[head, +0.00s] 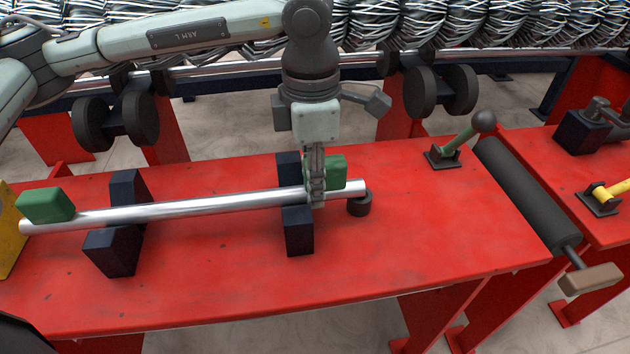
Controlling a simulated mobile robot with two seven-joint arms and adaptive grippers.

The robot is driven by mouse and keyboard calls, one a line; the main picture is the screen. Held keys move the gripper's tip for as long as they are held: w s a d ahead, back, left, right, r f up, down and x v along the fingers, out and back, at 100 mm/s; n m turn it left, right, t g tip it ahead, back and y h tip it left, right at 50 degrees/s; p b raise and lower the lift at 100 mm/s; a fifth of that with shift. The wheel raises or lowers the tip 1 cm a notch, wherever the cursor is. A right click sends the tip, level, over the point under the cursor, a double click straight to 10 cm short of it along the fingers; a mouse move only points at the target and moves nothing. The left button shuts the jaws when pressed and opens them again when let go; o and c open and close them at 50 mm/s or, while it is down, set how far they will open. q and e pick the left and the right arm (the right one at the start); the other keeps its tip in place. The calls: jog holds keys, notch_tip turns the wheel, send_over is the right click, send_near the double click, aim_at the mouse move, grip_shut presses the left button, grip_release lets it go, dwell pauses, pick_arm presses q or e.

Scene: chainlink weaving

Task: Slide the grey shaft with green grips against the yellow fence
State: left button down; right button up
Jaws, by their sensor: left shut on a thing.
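The grey shaft (215,203) with green grips lies across two dark blue blocks on a red table. One green grip (45,205) is near its left end, the other (337,168) near its right end. The yellow fence (8,240) is partly in view at the left edge. The shaft's left end overlaps the fence's edge in the picture; I cannot tell whether they touch. My left gripper (315,197) points down at the right-hand green grip and is shut on the shaft there, hiding part of that grip.
The dark blue blocks (113,255) and (299,235) stand under the shaft. A short black cylinder (359,205) sits by the shaft's right end. A green lever with a dark knob (483,121) and a black roller (525,193) are at the right. The table's front right is clear.

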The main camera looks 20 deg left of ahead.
pick_arm(q)
jog(key=shift+s+a, duration=0.2)
jog(key=shift+a, duration=0.2)
jog(key=c, duration=1.2)
grip_release()
jog(key=shift+f, duration=0.1)
jog(key=r, duration=1.2)
jog(key=shift+w+d+r, duration=0.1)
jog(key=shift+w+d, duration=0.15)
jog(key=shift+d, duration=0.1)
